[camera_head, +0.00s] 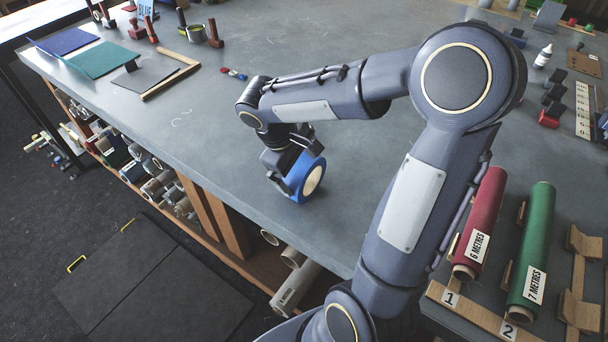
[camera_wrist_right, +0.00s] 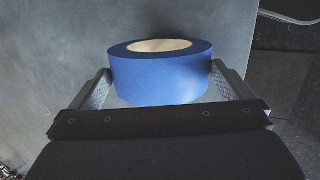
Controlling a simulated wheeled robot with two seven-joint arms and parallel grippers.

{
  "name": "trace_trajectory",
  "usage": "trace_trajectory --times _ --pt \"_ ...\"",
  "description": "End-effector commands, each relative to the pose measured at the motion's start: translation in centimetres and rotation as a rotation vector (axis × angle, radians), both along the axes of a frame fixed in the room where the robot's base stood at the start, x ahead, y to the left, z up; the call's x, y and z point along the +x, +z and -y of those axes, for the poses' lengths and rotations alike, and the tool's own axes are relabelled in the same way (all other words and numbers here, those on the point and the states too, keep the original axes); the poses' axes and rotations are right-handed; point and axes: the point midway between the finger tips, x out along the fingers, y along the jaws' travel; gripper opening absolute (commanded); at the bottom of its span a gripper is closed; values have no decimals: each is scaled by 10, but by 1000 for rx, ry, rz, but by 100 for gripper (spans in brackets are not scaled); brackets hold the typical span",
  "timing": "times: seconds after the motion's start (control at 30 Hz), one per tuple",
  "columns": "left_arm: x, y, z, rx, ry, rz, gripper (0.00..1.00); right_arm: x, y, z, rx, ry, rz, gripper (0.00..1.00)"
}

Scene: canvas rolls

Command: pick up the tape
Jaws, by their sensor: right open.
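A roll of blue tape (camera_head: 304,180) with a pale core stands on its edge on the grey table near its front edge. My right gripper (camera_head: 288,180) is at the tape, its jaws open. In the right wrist view the blue tape (camera_wrist_right: 160,78) sits between the two fingers of the right gripper (camera_wrist_right: 158,85), one on each side. The fingers look very close to its sides; I cannot tell whether they touch. My left gripper is not in view.
A red roll (camera_head: 482,215) and a green roll (camera_head: 535,240) lie in a numbered wooden rack at the right. Coloured sheets, such as a teal one (camera_head: 103,60), lie at the far left. The table (camera_head: 200,125) left of the tape is mostly clear.

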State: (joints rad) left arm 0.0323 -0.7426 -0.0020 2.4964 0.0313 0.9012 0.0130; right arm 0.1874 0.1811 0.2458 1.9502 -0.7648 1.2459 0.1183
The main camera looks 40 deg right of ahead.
Motion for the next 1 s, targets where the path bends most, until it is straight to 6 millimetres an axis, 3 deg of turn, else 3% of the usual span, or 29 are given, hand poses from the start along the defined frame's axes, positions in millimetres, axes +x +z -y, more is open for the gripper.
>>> trace_trajectory --times 0.17,0.4,0.67,0.77,1.0 --pt "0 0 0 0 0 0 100 0 0 0 0 0 0 97" --pt "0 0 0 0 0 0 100 0 0 0 0 0 0 66" --pt "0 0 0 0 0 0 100 0 2 0 -1 -1 1 65" --pt "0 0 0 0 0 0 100 0 6 0 -1 0 3 55" --pt "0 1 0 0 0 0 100 0 37 -3 -1 1 7 55"
